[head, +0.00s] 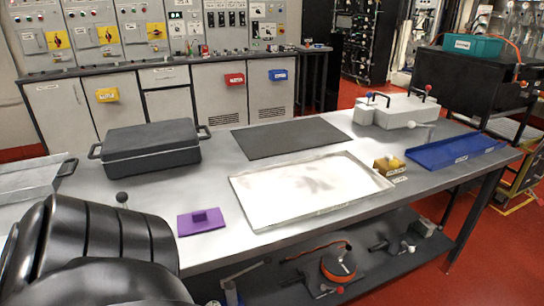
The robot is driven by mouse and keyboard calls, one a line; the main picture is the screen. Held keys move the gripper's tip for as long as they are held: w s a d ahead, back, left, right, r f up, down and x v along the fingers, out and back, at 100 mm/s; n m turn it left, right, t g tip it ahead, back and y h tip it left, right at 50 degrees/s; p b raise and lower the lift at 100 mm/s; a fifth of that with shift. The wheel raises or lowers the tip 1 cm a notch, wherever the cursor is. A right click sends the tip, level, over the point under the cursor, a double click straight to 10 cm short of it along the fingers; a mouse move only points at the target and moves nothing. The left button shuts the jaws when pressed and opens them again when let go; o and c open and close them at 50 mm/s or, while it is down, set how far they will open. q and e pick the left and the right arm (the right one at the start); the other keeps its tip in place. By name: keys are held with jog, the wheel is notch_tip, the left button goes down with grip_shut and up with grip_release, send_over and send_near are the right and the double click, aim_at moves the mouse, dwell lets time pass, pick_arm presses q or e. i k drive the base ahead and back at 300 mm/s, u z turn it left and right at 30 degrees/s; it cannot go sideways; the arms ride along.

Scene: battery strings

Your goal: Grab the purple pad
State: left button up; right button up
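The purple pad (188,226) is a flat square plate with a small raised purple block on its middle. It lies flat on the grey table near the front edge, left of the white tray. Nothing touches it from above. Large black rounded arm parts of mine fill the lower left, left of the pad. Neither of my grippers shows in the head view.
The white tray (262,222) lies right of the pad. A dark lidded case (150,146) stands behind it, near a flat black mat (290,138). A blue tray (455,152), small yellow item (390,163) and grey device (405,108) are at the right.

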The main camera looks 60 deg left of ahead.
aim_at(205, 220)
jog(key=i, duration=1.25)
jog(key=u, duration=3.1)
